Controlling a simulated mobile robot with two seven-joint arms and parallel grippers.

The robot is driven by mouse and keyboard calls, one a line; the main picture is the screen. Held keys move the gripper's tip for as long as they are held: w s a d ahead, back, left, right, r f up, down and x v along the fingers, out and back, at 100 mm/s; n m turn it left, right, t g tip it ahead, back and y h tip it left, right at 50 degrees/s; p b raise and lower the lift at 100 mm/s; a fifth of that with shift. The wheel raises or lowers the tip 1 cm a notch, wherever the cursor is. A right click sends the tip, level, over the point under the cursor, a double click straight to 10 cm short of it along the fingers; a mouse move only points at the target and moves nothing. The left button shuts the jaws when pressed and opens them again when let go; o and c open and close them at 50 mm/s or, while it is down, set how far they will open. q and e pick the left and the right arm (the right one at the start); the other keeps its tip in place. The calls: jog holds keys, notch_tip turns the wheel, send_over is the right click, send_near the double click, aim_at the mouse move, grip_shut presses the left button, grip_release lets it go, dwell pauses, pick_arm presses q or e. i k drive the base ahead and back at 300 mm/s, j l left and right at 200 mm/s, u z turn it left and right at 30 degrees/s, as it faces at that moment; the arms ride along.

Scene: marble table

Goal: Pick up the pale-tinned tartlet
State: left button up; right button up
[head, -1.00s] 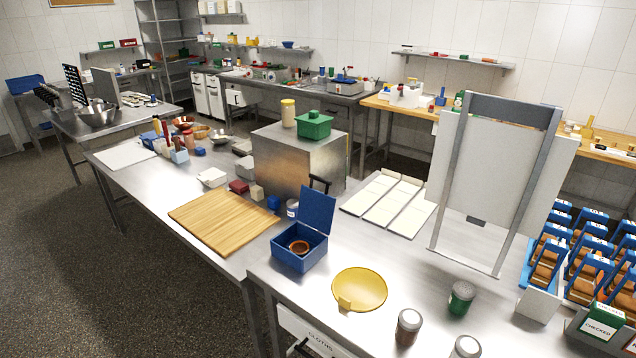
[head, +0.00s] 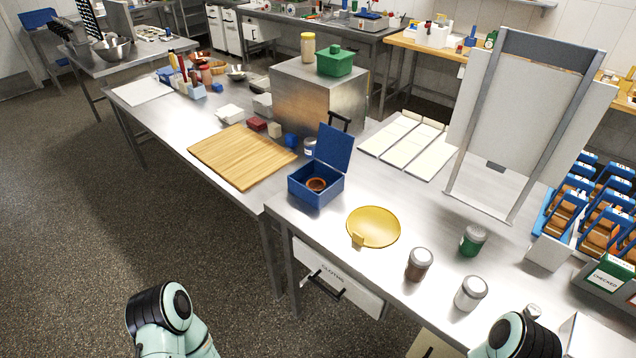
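I cannot make out a pale-tinned tartlet for certain. An open blue box (head: 316,190) with its lid raised stands on the near metal table. Inside it lies a small round brown-orange thing (head: 317,184), perhaps a tartlet; its tin colour is too small to tell. Part of my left arm shows at the bottom left and part of my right arm at the bottom right. Both are low in front of the table, well away from the box. Neither gripper is in view.
A yellow round plate (head: 374,227) lies right of the box. Shakers with brown (head: 418,264), green (head: 472,240) and white (head: 470,293) contents stand nearby. A wooden board (head: 242,157) lies to the left. A tall grey-framed panel (head: 524,120) and blue racks (head: 572,205) stand to the right.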

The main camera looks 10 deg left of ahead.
aim_at(317, 185)
jog(key=i+j, duration=0.15)
jog(key=j, duration=0.2)
jog(key=i+j+z, duration=0.15)
jog(key=i+j, duration=0.2)
jog(key=j, duration=0.3)
jog(key=i+j+z, duration=0.1)
jog(key=j, duration=0.25)
jog(key=i+j, duration=0.2)
jog(key=j, duration=0.2)
jog(key=i+j+z, duration=0.15)
jog(key=j, duration=0.2)
jog(key=i+j, duration=0.1)
jog(key=j, duration=0.25)
